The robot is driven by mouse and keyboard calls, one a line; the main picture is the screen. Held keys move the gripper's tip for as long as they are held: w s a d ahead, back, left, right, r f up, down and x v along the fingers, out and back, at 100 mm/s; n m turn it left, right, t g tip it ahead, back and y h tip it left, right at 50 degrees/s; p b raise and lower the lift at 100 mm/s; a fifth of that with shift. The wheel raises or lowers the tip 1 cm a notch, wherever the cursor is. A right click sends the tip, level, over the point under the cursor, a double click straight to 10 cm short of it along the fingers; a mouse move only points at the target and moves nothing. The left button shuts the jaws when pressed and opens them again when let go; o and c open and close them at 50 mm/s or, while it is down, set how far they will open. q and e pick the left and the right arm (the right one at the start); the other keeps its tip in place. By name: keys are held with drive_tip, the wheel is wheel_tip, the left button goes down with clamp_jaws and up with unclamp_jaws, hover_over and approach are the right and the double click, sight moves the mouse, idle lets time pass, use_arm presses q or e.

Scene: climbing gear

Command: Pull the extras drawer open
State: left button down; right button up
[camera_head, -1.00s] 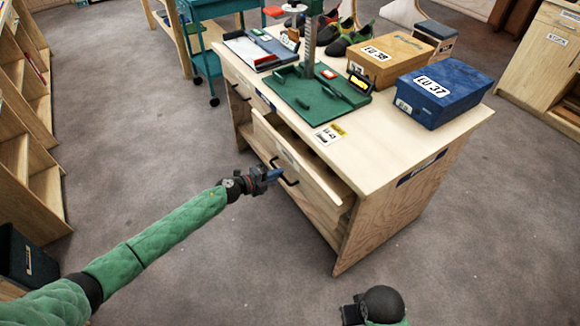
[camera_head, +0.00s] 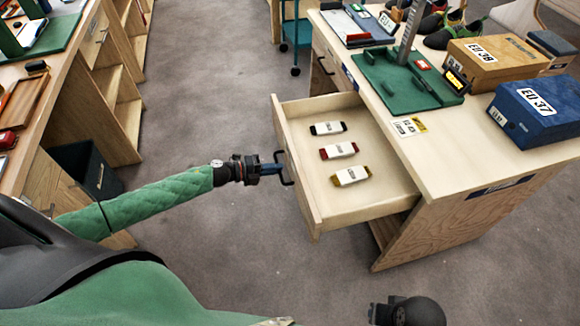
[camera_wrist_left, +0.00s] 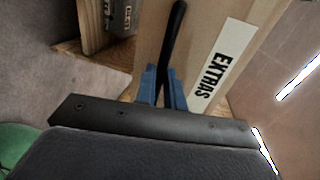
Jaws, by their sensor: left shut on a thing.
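The extras drawer (camera_head: 300,185) stands well out from the wooden desk (camera_head: 445,165) in the head view. Three small wrapped items, one black (camera_head: 327,128), one red (camera_head: 339,150) and one yellow (camera_head: 351,176), lie apart on its floor. My left gripper (camera_head: 279,170) is shut on the dark drawer handle (camera_head: 288,176) at the drawer's front. In the left wrist view the blue fingers (camera_wrist_left: 163,88) close around the black handle (camera_wrist_left: 174,40), beside the EXTRAS label (camera_wrist_left: 218,65). Only a dark part of my right arm shows at the bottom edge; its gripper is not visible.
On the desk are a green measuring device (camera_head: 408,80), a tan EU 38 box (camera_head: 497,62) and a blue EU 37 box (camera_head: 538,110). A second counter (camera_head: 62,80) and a dark bin (camera_head: 85,170) stand at left. Carpet (camera_head: 190,110) between is clear.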

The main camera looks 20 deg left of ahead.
use_arm(q)
drive_tip(key=shift+f+v, duration=0.2)
drive_tip(key=shift+v, duration=0.9)
use_arm(e)
drive_tip(key=shift+w+a+f, duration=0.1)
drive_tip(key=shift+a+f, duration=0.2)
drive_tip(key=shift+a, duration=0.05)
use_arm(q)
drive_tip(key=shift+f, duration=0.1)
drive_tip(key=c, duration=1.5)
unclamp_jaws()
